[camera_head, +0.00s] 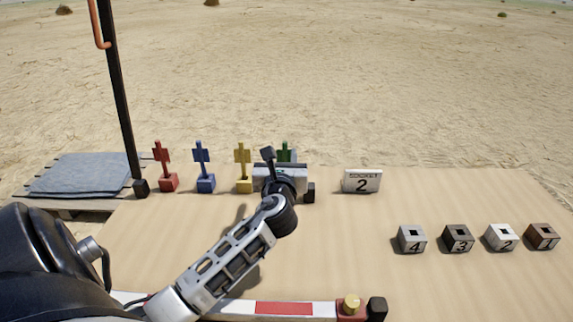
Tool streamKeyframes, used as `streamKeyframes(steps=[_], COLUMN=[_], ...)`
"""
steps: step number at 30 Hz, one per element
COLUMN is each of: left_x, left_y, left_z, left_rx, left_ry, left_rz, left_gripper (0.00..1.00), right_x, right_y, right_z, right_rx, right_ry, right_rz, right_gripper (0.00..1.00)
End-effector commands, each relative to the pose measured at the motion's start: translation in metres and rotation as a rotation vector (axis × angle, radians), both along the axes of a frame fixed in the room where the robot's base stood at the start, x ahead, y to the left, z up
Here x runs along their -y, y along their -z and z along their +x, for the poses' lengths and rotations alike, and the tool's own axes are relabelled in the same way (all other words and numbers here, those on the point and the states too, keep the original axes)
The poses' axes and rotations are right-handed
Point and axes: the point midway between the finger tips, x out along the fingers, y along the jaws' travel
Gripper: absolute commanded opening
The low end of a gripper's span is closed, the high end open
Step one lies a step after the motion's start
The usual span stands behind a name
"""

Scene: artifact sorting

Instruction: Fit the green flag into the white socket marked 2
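The green flag (285,149) stands at the right end of the row of flags at the table's back, mostly hidden behind my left gripper. My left gripper (282,172) is directly in front of it in the picture. The gripper's fingers are not clear, so I cannot tell whether they touch the flag. The white socket marked 2 (501,238) is a small cube with a square hole in its top, at the right of the table, between sockets 3 and 1. Its hole looks empty. My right gripper is not in view.
Red (167,168), blue (203,168) and yellow (243,168) flags stand left of the gripper. Sockets 4 (411,239), 3 (457,238) and 1 (542,237) flank the white one. The middle table is clear. A dark post (119,100) rises left.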

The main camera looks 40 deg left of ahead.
Motion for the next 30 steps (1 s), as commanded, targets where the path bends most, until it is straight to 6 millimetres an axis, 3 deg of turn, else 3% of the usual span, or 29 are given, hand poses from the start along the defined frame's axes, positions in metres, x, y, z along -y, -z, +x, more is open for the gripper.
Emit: streamKeyframes(steps=[18, 28, 29, 30], left_x=[-0.045, -0.051, -0.051, -0.051], left_y=[0.006, 0.006, 0.006, 0.006], left_z=[0.058, 0.065, 0.065, 0.065], left_rx=[0.001, 0.0, 0.0, 0.0], left_ry=[-0.002, 0.0, 0.0, 0.0], left_rz=[0.001, 0.0, 0.0, 0.0], left_gripper=[0.38, 0.38, 0.36, 0.24], right_x=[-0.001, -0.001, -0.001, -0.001], right_y=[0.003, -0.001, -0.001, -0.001], right_z=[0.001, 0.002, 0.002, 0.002], right_rx=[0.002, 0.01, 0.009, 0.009], right_ry=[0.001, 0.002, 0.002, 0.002], right_rz=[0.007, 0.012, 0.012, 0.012], right_gripper=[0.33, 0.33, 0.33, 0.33])
